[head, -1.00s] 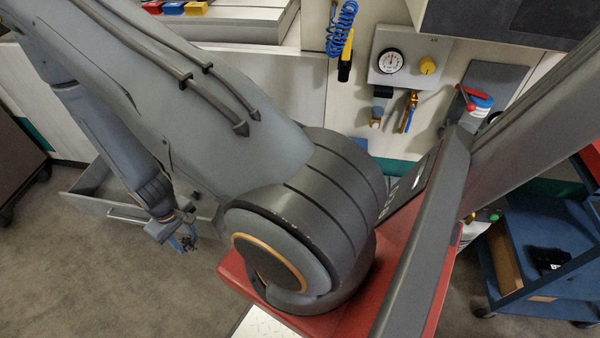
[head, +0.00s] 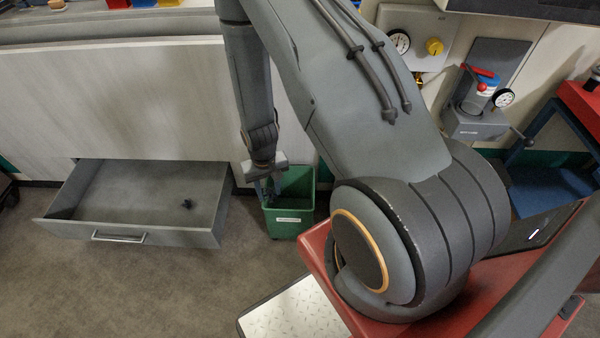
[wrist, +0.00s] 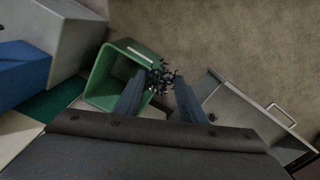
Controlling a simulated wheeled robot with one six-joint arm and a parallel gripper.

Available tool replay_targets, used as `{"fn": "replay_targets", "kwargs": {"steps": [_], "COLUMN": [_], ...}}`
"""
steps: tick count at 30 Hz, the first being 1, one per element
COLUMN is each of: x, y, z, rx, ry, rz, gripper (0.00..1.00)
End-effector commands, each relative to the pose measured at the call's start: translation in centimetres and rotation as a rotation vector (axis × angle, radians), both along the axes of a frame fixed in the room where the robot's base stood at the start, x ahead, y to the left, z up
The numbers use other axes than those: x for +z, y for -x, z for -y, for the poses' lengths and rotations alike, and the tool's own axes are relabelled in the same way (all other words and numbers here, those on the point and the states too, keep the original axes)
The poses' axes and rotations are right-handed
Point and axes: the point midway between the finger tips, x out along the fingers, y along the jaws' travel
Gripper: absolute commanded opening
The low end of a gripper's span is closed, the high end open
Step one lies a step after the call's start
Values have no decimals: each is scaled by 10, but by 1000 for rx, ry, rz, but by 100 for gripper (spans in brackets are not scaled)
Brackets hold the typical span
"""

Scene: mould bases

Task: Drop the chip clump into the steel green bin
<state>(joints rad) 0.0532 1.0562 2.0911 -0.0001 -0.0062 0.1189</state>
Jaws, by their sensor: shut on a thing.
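The chip clump (wrist: 161,77), a tangle of dark curled shavings, is held between the fingertips of my gripper (wrist: 155,90) in the wrist view. I cannot make it out clearly in the head view. The steel green bin (head: 288,222) stands on the floor with a pale label on its front. My gripper (head: 267,188) points down at the bin's left side in the head view. In the wrist view the bin (wrist: 101,75) lies to the left, and the clump overlaps its right rim. I cannot tell how high the clump is above the rim.
An open grey drawer (head: 125,195) stands left of the bin, with a small dark thing (head: 187,204) inside. The drawer front also shows in the wrist view (wrist: 250,112). A blue box (wrist: 22,74) is left of the bin there. Floor in front is clear.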

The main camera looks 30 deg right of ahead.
Motion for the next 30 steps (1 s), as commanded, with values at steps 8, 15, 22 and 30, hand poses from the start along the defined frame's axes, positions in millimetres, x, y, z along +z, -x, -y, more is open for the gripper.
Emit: {"fn": "replay_targets", "kwargs": {"steps": [8, 15, 22, 30], "x": [-60, -95, -111, -118], "y": [-53, -85, -100, -102], "z": [61, 113, 144, 150], "rx": [-381, -691, -867, -906], "ry": [0, 0, 0, -1], "rz": [3, 1, 1, -1], "gripper": [15, 15, 15, 15]}}
